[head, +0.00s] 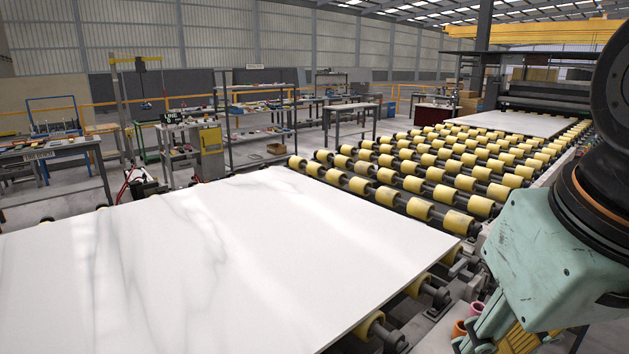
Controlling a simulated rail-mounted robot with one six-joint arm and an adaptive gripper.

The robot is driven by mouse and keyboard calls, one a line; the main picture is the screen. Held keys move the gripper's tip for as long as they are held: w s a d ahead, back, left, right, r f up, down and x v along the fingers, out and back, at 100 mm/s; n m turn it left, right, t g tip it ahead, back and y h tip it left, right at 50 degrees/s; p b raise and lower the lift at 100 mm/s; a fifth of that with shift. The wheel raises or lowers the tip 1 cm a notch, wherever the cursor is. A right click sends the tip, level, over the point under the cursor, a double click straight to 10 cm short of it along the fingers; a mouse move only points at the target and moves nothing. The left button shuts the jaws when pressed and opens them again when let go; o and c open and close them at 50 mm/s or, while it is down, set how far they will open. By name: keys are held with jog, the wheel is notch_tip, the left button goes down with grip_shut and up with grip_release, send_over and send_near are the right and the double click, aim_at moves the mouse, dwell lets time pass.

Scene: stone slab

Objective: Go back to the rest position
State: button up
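My gripper (500,332) is at the bottom right of the head view, under the pale green housing at the end of my arm. Its lower part is cut off by the frame edge, so the fingertips and anything between them are hidden. A large white stone slab (225,250) with grey veins lies flat on the roller conveyor at the left and front. My gripper shows to the right of the slab's near right edge, apart from it in the picture.
The conveyor's yellow rollers (419,208) run back to a second pale slab (515,123) and a dark machine (545,97). Small reddish and orange cylinders (476,309) stand beside my gripper. Workbenches, shelves (257,115) and a yellow-and-grey cabinet (209,150) stand beyond the conveyor.

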jog(key=shift+m, duration=0.3)
jog(key=shift+s+r, duration=0.3)
jog(key=shift+s, duration=0.7)
jog(key=shift+s+r, duration=0.25)
jog(key=shift+s, duration=0.75)
